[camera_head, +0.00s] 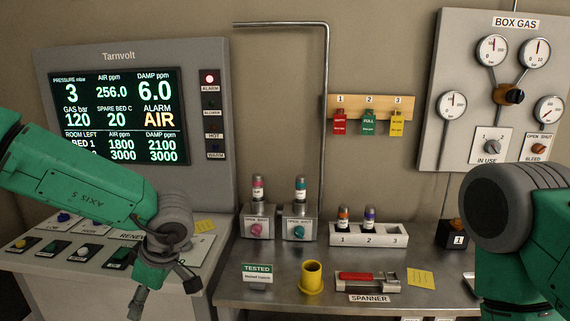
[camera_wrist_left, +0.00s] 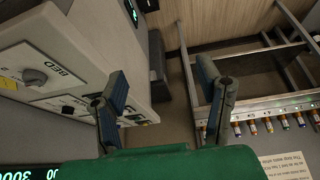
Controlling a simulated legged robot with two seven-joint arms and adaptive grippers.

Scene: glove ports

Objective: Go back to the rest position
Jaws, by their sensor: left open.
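My left arm comes in from the left in the head view, over the button panel (camera_head: 40,258). Its gripper (camera_head: 162,290) hangs in front of the panel's right part, with nothing seen between the fingers. In the left wrist view the two fingers of the left gripper (camera_wrist_left: 160,105) stand wide apart and empty. My right arm shows as a green and grey link at the right edge of the head view, and its gripper is outside the picture. It hides part of the bench's right side.
The Tarnvolt display (camera_head: 118,110) stands behind my left arm. On the steel bench (camera_head: 235,290) are a yellow cup (camera_head: 312,278), a red-handled spanner (camera_head: 366,280) and a white numbered rack (camera_head: 385,238). A gas panel (camera_head: 455,60) hangs at right. The wrist view shows a shelf frame (camera_wrist_left: 250,102) with several small bottles.

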